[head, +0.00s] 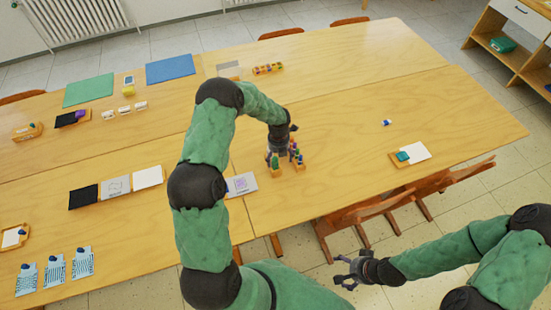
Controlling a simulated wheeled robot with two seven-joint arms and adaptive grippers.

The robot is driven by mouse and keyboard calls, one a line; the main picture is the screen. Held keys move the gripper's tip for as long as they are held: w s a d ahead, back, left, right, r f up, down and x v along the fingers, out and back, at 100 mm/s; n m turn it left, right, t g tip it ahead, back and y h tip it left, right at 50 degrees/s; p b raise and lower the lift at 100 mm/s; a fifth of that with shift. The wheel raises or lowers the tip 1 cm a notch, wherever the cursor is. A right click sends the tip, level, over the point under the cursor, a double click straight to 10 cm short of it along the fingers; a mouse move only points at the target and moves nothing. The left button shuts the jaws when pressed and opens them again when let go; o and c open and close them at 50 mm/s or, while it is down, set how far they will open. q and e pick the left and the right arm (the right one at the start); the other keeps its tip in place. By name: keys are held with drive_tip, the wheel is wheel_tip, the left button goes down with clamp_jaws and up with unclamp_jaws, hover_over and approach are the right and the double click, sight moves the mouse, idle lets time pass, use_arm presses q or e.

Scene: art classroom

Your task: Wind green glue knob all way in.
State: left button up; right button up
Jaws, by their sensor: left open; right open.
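Small upright coloured sticks, apparently glue sticks, stand in wooden holders on the table near the middle of the head view. A green one (275,161) stands at the left of the group, and another greenish one (300,159) stands at the right. I cannot tell which is the task's glue, and its knob is too small to make out. My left gripper (283,153) points down over this group, open, its fingers close around or beside the sticks; contact is unclear. My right gripper (346,273) is open and empty, in front of the table above the floor.
A wooden tray (397,162) with a teal item and white paper lies to the right. A small blue-and-white item (387,122) lies behind it. A printed card (241,184) lies left of the sticks. Wooden chairs (357,214) stand at the front edge. The table's right part is mostly clear.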

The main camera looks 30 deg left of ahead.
use_arm(q)
drive_tip(key=shift+r, duration=0.1)
idle(0.4)
wheel_tip(320, 180, up, 6)
drive_tip(key=p, duration=0.4)
idle(0.6)
idle(0.5)
